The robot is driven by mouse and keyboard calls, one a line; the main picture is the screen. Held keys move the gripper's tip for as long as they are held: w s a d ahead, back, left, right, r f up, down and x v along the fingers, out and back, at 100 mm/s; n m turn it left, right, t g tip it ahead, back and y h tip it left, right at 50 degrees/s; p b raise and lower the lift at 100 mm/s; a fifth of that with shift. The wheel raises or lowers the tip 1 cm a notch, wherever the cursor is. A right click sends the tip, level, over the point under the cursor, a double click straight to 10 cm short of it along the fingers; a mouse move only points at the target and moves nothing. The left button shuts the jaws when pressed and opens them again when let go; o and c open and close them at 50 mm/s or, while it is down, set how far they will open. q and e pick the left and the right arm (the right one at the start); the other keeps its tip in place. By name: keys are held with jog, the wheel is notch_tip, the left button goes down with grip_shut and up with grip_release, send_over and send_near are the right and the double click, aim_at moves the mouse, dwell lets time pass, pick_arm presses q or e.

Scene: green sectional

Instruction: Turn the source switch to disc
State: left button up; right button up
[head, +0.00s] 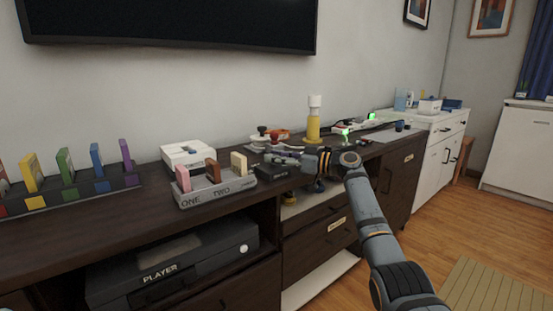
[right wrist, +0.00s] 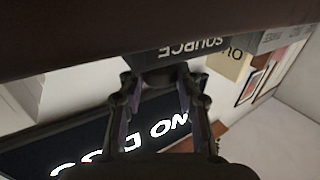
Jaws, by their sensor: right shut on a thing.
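The source switch is a dark box (head: 272,170) on the dark cabinet top in the head view, partly hidden by my right gripper (head: 292,157). In the right wrist view its front label (right wrist: 190,48) reads SOURCE upside down. A dark knob (right wrist: 165,75) sticks out below that label, between the fingertips of my right gripper (right wrist: 160,80). The fingers are shut on the knob. Where the knob points cannot be made out. My left gripper is not in view.
A grey rack (head: 215,190) marked ONE and TWO stands left of the switch. The player (head: 170,265) sits on the shelf below. The wall screen (right wrist: 60,145) shows white lettering, partly hidden, in the wrist view.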

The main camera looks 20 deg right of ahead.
jog(key=shift+f, duration=0.15)
jog(key=o, duration=1.2)
jog(key=shift+c, duration=0.2)
jog(key=shift+d, duration=0.15)
jog(key=v, duration=1.1)
jog(key=shift+s+d, duration=0.25)
jog(key=shift+s, duration=0.1)
jog(key=shift+d, duration=0.1)
